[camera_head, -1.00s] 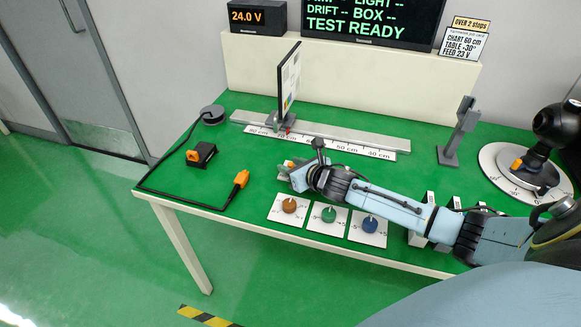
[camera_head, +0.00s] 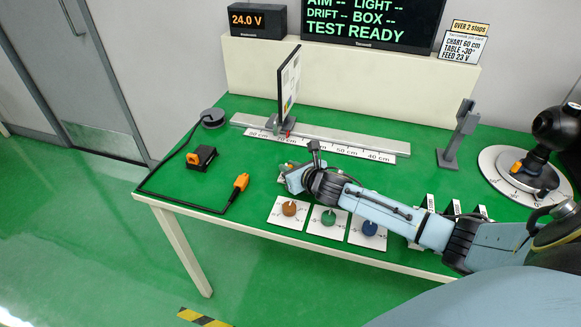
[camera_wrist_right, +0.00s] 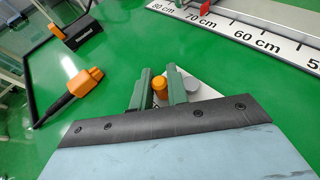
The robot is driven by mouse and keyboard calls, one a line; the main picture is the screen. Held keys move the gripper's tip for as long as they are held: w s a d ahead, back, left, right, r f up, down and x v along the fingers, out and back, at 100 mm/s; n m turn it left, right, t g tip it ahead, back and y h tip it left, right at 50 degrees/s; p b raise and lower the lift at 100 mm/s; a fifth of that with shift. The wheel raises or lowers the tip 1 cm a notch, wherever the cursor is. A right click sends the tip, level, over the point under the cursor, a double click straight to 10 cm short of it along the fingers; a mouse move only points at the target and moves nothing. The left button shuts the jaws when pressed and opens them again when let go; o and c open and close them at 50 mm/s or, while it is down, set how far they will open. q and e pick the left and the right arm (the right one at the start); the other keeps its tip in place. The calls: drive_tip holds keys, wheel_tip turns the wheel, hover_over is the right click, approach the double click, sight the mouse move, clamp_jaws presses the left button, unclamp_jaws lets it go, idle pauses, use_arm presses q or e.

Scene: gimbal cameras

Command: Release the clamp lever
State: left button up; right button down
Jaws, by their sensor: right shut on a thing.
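A small red part (camera_head: 288,132), perhaps the clamp lever, sits at the foot of the chart stand (camera_head: 289,85) on the rail. It shows at the top edge of the right wrist view (camera_wrist_right: 205,8). My right gripper (camera_head: 285,168) is over the table, in front of the rail and apart from the red part. In the right wrist view its green fingers (camera_wrist_right: 160,88) are shut on an orange knob (camera_wrist_right: 160,84). My left gripper is not in view.
A rail with a scale (camera_head: 345,140) runs behind the gripper. Brown (camera_head: 289,208), green (camera_head: 328,216) and blue (camera_head: 369,228) knobs stand on white plates in front. An orange plug (camera_head: 240,182) on a black cable lies left. A round turntable (camera_head: 500,170) stands right.

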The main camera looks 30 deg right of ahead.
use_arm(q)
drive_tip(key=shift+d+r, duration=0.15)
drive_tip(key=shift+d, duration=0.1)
use_arm(e)
drive_tip(key=shift+m+h, duration=0.3)
drive_tip(key=shift+h, duration=0.1)
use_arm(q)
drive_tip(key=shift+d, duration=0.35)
use_arm(e)
drive_tip(key=c, duration=1.4)
unclamp_jaws()
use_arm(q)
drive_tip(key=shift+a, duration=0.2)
